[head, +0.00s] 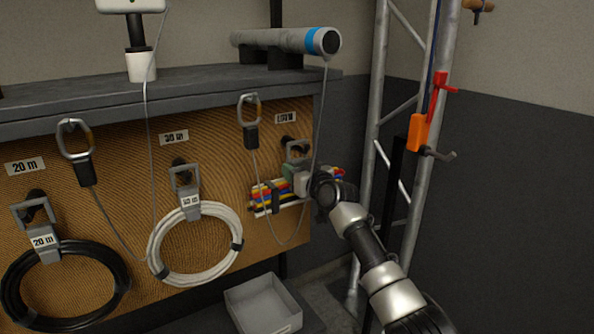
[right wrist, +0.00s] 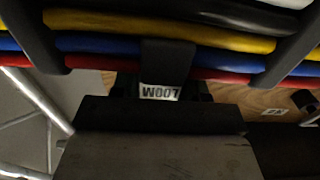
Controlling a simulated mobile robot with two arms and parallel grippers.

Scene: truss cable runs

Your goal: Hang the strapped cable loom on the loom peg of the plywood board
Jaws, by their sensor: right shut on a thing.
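The strapped cable loom (head: 262,196) is a bundle of red, yellow, blue, black and white cables with a dark strap. It lies level in front of the right part of the plywood board (head: 110,150). Its grey hanger (head: 298,150) stands up close to the loom peg (head: 287,142), under the LOOM label (head: 286,118). I cannot tell whether the hanger is around the peg or in front of it. My right gripper (head: 304,183) is shut on the loom. The cables (right wrist: 200,37) cross the top of the right wrist view, with an upside-down LOOM tag. My left gripper is not in view.
A black coil (head: 65,292) and a white coil (head: 195,277) hang to the left. A snap hook (head: 250,108) with a looping cord hangs beside the loom. A grey tray (head: 262,305) stands below. A truss (head: 430,150) with an orange clamp (head: 417,132) rises at right.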

